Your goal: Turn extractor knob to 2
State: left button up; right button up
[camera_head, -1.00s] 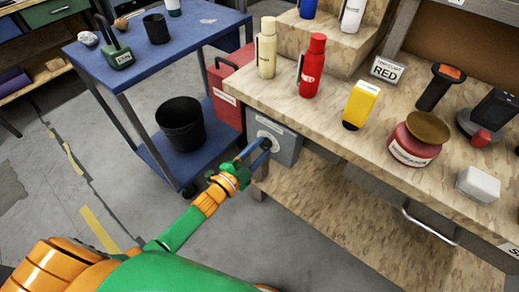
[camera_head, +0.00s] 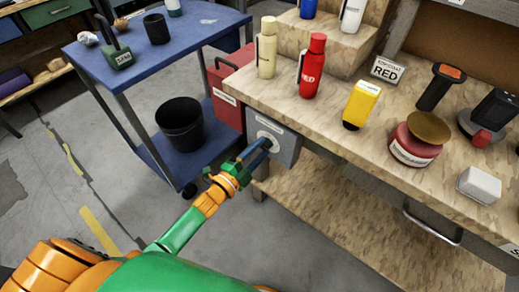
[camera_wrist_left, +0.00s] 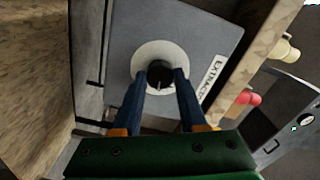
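The extractor box (camera_head: 286,148) is a grey box under the left end of the workbench top. In the left wrist view its face (camera_wrist_left: 205,45) carries a label reading "EXTRAC…", tilted in the picture. The small dark extractor knob (camera_wrist_left: 160,74) sits on a round white dial (camera_wrist_left: 163,50). My left gripper (camera_head: 266,145) reaches the box from the lower left. In the left wrist view its two blue fingers (camera_wrist_left: 160,80) lie on either side of the knob and appear shut on it. The number marks on the dial cannot be read. My right gripper is not in view.
The workbench top (camera_head: 330,125) overhangs the box and holds a cream bottle (camera_head: 267,48), a red bottle (camera_head: 313,68) and a yellow container (camera_head: 361,104). A red case (camera_head: 226,95) stands left of the box. A blue cart (camera_head: 205,28) with a black bin (camera_head: 180,123) stands farther left.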

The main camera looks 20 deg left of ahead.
pick_arm(q)
jog(key=o, duration=0.4)
jog(key=shift+o, duration=0.2)
jog(key=v, duration=0.7)
jog(key=shift+p, duration=0.3)
